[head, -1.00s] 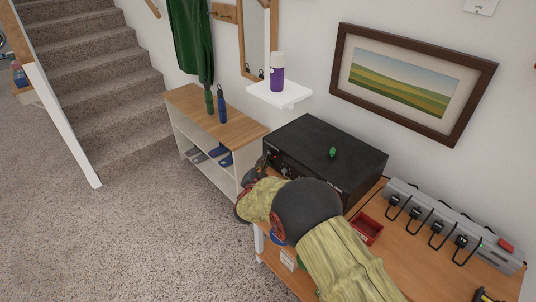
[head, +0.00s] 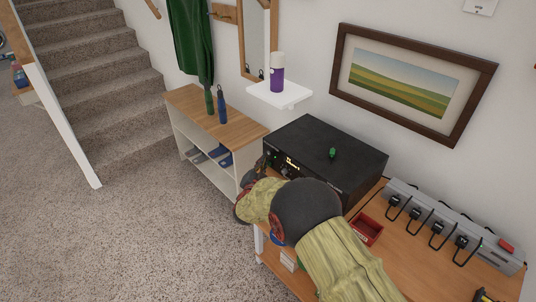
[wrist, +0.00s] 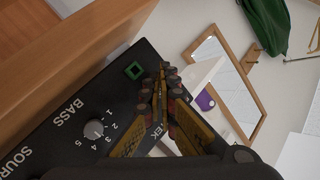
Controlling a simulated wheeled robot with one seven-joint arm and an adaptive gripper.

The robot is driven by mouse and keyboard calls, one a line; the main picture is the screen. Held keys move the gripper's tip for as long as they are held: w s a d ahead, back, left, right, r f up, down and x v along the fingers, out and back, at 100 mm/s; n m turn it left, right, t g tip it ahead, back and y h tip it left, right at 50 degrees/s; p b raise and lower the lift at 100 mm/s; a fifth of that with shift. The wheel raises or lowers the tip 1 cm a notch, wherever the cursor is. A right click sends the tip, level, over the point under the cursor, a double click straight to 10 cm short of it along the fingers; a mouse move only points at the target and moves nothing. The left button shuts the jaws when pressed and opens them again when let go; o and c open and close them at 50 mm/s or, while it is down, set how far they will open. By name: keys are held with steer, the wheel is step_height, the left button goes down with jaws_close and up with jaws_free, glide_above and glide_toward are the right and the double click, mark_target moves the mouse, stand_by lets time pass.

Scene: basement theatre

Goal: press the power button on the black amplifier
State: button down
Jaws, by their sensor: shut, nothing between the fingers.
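The black amplifier (head: 325,150) sits on the wooden table, its front facing left. Its front display (head: 291,164) is lit with yellowish characters. In the wrist view its front panel (wrist: 68,150) shows a knob (wrist: 94,129) marked BASS and a square button (wrist: 134,71) with a lit green frame near the panel's end. My gripper (wrist: 163,70) is shut and empty, its fingertips just right of the square button in that picture. I cannot tell whether they touch the panel.
A red tray (head: 367,229) and a grey power strip (head: 450,224) with several black plugs are on the table to the right. A white wall shelf (head: 280,95) holds a purple can (head: 277,74).

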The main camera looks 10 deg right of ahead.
steer(key=shift+s+a, duration=0.15)
steer(key=shift+a, duration=0.15)
steer(key=shift+s+a+p, duration=0.15)
steer(key=shift+s+a, duration=0.35)
steer(key=shift+a, duration=0.35)
steer(key=shift+s+a+p, duration=0.1)
steer(key=shift+s+a, duration=0.4)
steer(key=shift+a, duration=0.35)
steer(key=shift+s+a+p, duration=0.15)
steer(key=shift+s+a, duration=0.35)
steer(key=shift+a, duration=0.35)
steer(key=shift+s+a, duration=0.35)
steer(key=shift+a, duration=0.2)
steer(key=shift+s+a, duration=0.3)
steer(key=shift+a, duration=0.25)
